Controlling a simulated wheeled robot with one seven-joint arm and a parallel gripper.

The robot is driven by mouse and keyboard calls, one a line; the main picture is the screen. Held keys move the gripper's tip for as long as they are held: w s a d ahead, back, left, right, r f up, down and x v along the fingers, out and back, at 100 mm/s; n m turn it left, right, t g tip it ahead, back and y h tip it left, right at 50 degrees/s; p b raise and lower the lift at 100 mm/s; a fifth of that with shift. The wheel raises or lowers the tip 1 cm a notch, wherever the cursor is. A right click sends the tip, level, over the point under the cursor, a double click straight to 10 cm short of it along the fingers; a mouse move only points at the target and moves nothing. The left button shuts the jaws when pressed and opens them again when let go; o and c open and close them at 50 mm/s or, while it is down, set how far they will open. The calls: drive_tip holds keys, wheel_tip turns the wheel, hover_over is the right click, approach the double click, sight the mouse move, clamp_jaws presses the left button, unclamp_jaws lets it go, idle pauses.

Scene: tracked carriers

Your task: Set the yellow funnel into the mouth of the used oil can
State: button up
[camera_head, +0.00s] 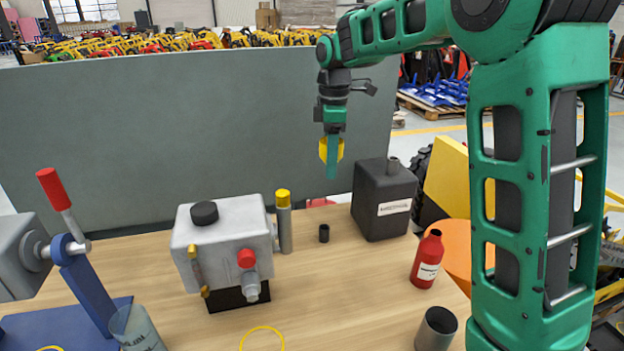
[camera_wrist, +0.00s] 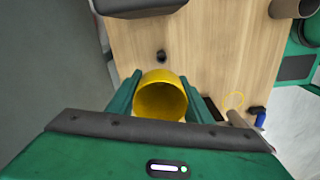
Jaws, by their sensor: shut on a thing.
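My gripper (camera_head: 332,168) is shut on the yellow funnel (camera_head: 340,149) and holds it in the air above the table, left of the used oil can. In the wrist view the funnel (camera_wrist: 160,97) sits between my two green fingers, its wide round opening towards the camera. The used oil can (camera_head: 385,207) is a dark box-shaped can with a white label, upright at the back right of the table. The label text is too small to read.
A grey machine box (camera_head: 222,238) with a black cap stands left of centre. A small black cylinder (camera_head: 324,233) lies between it and the can. A red bottle (camera_head: 427,259) and grey cup (camera_head: 437,329) stand at the right. A grey panel (camera_head: 150,130) rises behind.

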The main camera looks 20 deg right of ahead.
drive_tip(key=d+r, duration=0.5)
drive_tip(key=d, duration=0.3)
drive_tip(key=s+d+r, duration=0.1)
drive_tip(key=d+r, duration=0.5)
drive_tip(key=d, duration=0.2)
drive_tip(key=shift+s+d, duration=0.2)
drive_tip(key=shift+d, duration=0.2)
drive_tip(key=shift+f, duration=4.7)
drive_tip(key=o, duration=1.1)
